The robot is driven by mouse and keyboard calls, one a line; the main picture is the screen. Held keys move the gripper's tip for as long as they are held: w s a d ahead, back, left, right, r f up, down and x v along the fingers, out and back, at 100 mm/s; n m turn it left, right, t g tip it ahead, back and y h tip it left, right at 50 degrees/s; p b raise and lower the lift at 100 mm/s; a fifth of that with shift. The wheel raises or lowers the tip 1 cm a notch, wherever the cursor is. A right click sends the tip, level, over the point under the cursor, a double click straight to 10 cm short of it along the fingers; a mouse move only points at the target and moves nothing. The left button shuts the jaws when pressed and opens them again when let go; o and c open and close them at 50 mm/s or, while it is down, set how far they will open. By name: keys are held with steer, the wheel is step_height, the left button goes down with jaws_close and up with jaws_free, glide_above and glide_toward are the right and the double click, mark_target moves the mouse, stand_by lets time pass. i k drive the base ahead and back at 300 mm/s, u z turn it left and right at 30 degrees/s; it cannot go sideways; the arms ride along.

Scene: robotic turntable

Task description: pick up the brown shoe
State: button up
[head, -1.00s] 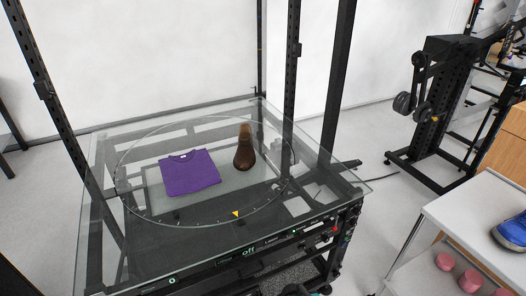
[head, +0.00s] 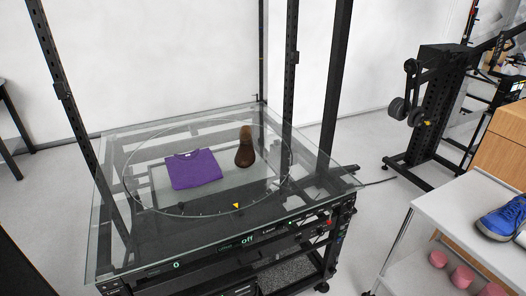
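The brown shoe (head: 245,152) lies on the glass turntable (head: 215,203), right of its middle, with its long side running away from me. A folded purple shirt (head: 193,170) lies to its left on the same glass, apart from it. My gripper is not in view.
Black posts (head: 62,90) rise around the turntable's frame, with one (head: 289,75) just behind and right of the shoe. A white cart (head: 445,214) at the right holds a blue shoe (head: 505,220) and, below, pink round things (head: 462,276). Floor shows between cart and turntable.

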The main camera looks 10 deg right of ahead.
mark_target(245, 156)
steer(key=z, duration=0.05)
steer(key=k, duration=0.4)
steer(key=u, duration=0.3)
steer(key=i, duration=0.9)
steer(key=u, duration=0.5)
